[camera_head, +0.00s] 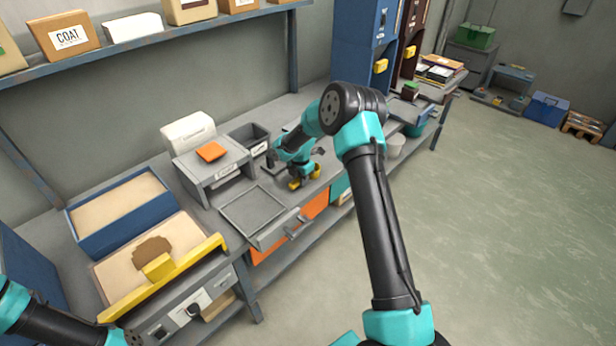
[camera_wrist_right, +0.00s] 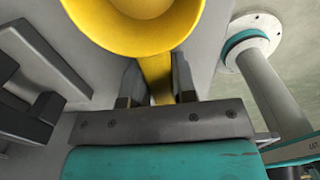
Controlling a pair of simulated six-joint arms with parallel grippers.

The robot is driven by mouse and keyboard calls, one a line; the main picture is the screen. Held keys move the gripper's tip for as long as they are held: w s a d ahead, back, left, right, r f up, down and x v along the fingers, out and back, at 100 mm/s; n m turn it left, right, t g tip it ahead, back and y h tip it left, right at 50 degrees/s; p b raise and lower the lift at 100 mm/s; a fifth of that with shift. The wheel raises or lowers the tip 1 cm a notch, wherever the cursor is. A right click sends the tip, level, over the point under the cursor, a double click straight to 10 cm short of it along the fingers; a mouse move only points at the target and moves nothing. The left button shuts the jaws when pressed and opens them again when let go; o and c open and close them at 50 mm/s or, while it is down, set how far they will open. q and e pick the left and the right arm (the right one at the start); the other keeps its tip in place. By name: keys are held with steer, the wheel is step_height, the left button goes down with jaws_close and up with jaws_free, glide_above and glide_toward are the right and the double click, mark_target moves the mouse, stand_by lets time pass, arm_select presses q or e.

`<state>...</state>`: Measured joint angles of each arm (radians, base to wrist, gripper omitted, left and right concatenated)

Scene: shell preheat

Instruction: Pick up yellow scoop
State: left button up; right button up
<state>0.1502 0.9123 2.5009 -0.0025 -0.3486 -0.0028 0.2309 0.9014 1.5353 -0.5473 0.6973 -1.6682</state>
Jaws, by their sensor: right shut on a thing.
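The yellow scoop (camera_head: 294,185) is at the front part of the workbench in the head view, partly hidden by my right gripper (camera_head: 303,176). In the right wrist view, the scoop's round bowl (camera_wrist_right: 140,30) fills the top, and its handle runs down between the two fingers. My right gripper (camera_wrist_right: 155,85) is shut on that handle. Whether the scoop still touches the bench cannot be told. My left arm enters at the lower left corner of the head view; its gripper fingers are not in view.
A grey tray (camera_head: 228,212) lies left of the scoop, with a dark grey bin (camera_head: 232,140) behind. Farther left are a blue sand-filled box (camera_head: 85,235) and a yellow-edged box (camera_head: 110,307). A blue cabinet (camera_head: 357,40) stands at the back right. Open floor lies right of the bench.

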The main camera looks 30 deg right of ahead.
jaws_close()
steer(key=shift+r, duration=0.15)
step_height(320, 180, up, 10)
steer(key=shift+f, duration=0.1)
stand_by(0.7)
steer(key=shift+w, duration=0.1)
